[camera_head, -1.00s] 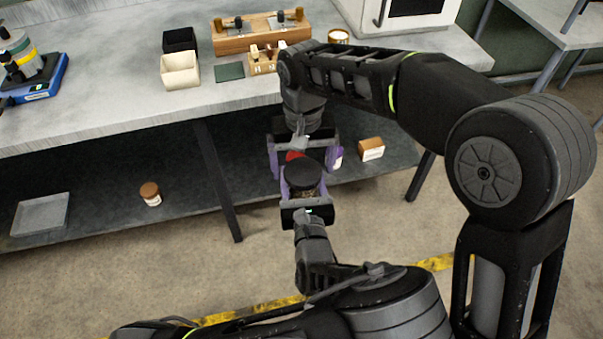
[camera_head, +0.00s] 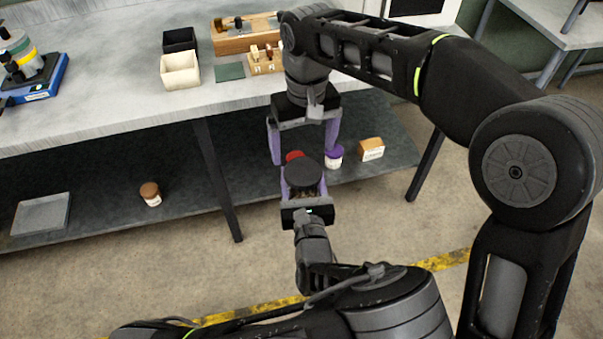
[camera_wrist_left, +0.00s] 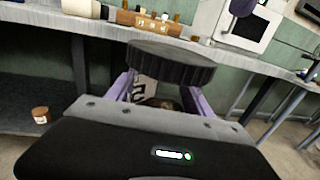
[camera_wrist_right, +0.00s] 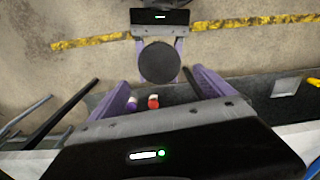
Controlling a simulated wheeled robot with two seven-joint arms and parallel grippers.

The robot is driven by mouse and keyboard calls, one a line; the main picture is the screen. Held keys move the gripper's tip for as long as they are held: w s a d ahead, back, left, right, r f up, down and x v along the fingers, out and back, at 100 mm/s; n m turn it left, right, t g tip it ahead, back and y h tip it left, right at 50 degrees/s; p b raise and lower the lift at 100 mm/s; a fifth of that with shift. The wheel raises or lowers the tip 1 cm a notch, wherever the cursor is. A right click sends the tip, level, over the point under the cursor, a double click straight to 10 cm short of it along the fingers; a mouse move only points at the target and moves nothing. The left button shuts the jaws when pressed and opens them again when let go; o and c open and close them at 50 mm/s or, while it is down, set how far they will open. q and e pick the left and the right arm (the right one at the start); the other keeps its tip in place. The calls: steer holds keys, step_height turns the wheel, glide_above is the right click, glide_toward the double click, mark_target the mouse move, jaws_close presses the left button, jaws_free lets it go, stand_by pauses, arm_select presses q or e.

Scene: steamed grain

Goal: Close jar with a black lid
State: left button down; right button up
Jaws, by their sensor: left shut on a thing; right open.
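The jar (camera_wrist_left: 163,103) with dark brown contents is upright in my left gripper (camera_head: 302,180), which is shut on it. The black lid (camera_head: 302,173) lies over the jar's mouth; it also shows in the left wrist view (camera_wrist_left: 170,66) and from above in the right wrist view (camera_wrist_right: 159,62). I cannot tell how tightly it sits. My right gripper (camera_head: 303,155) is open and empty, its purple fingers spread apart, just beyond and above the lid. In the right wrist view the lid is ahead of the open fingers, clear of them.
The worktop (camera_head: 120,100) above holds bins (camera_head: 180,71) and wooden racks (camera_head: 240,43). Open floor lies around the held jar.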

mark_target(303, 171)
steer(key=n, duration=0.1)
steer(key=r+n, duration=0.1)
steer(key=n, duration=0.1)
steer(key=shift+s+a+r+n, duration=0.15)
steer(key=shift+r+n, duration=0.1)
steer(key=shift+n, duration=0.15)
steer(key=shift+r+n, duration=0.2)
steer(key=shift+n, duration=0.7)
steer(key=shift+s+n, duration=0.15)
steer(key=shift+n, duration=0.85)
steer(key=shift+f, duration=4)
steer(key=shift+c, duration=0.3)
steer(key=c, duration=1.5)
steer(key=shift+o, duration=0.2)
